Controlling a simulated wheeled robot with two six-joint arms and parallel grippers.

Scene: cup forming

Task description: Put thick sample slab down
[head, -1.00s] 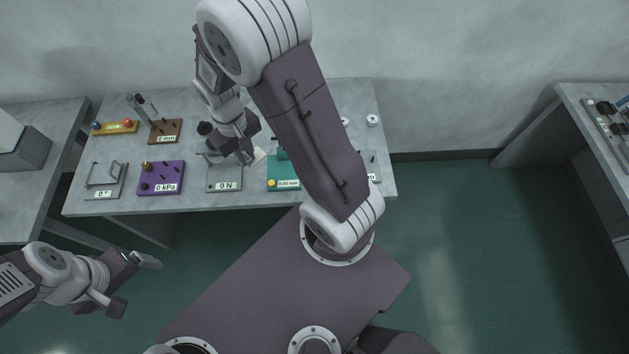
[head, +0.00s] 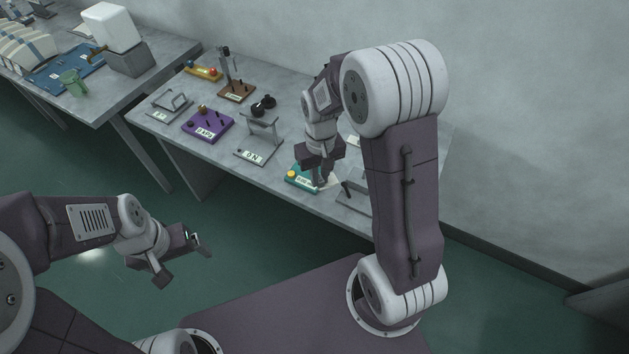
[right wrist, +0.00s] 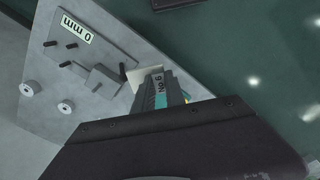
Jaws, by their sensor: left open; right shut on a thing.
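My right gripper (head: 321,180) is shut and hangs low over the teal gauge (head: 298,180) on the bench. In the right wrist view a thin pale piece (right wrist: 132,75), likely the thick sample slab, shows just beyond the fingers; most of it is hidden by the gripper. I cannot tell whether it touches the gauge or the bench. A bit of teal (right wrist: 178,90) shows behind the fingers. My left gripper (head: 185,262) is open and empty, over the floor in front of the bench.
On the bench (head: 222,165) stand a grey "0 N" press (head: 256,152), a purple "0 kPa" block (head: 206,126) and a brown stand (head: 237,90). A grey "0 mm" plate (right wrist: 95,50) with pegs lies beside my right gripper. A second table (head: 150,75) stands at left.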

